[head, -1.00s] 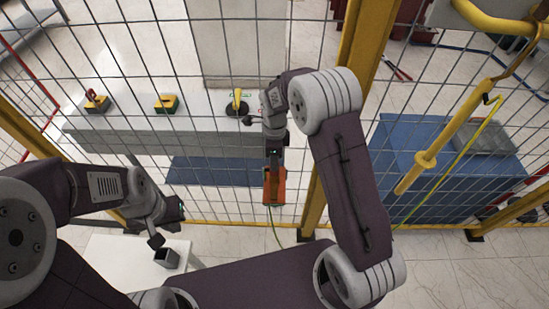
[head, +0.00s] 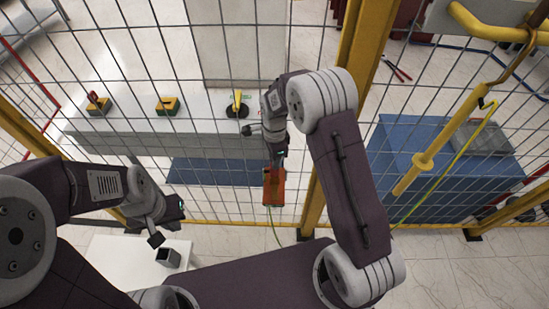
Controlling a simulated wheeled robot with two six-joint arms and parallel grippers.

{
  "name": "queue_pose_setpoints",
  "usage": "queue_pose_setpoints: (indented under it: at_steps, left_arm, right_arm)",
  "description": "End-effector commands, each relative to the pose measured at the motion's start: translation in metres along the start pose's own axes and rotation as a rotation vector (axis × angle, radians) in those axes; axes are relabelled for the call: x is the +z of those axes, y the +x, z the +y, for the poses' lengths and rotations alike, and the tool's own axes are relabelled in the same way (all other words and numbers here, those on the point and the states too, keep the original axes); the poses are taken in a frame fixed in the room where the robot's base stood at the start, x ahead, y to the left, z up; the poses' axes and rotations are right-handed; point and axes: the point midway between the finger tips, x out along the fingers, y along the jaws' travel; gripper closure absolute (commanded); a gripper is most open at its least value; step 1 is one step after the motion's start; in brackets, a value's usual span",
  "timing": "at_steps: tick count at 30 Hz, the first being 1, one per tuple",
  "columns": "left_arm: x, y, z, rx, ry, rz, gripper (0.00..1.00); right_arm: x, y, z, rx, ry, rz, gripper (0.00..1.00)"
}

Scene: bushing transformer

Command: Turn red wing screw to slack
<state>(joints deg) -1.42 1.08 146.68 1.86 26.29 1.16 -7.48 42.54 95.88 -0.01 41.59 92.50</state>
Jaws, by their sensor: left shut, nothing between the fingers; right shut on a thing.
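An orange-red piece (head: 274,188) stands upright at the wire fence in the middle, with a thin green wire below it. My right gripper (head: 276,163) reaches down from above and is shut at its top end. The fingertips are small and partly dark, and I cannot make out a separate red wing screw or its angle. My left gripper (head: 168,224) is shut and empty at the lower left, well away from the orange-red piece, above a white table.
The wire fence with a yellow post (head: 350,100) stands before me. Behind it, a grey bench (head: 130,125) bears several yellow devices. A blue cabinet (head: 400,150) and yellow pole (head: 440,140) are right. A small dark box (head: 168,257) sits on the white table (head: 110,262).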

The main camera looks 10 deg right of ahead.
Motion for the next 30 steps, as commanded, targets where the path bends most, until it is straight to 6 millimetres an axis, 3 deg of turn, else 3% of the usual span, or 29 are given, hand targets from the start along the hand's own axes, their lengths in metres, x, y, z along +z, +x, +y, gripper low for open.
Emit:
queue_pose_setpoints:
  at_steps: [10,30]
  left_arm:
    - [-0.0011,-0.0109,0.0002,0.000,0.000,0.000,1.00]
    - [-0.0010,-0.0102,0.0002,0.000,0.000,0.000,1.00]
  right_arm:
    - [0.0001,-0.0008,-0.0001,0.000,-0.279,0.000,1.00]
    - [0.0000,-0.0004,-0.0004,-0.001,-0.277,0.000,1.00]
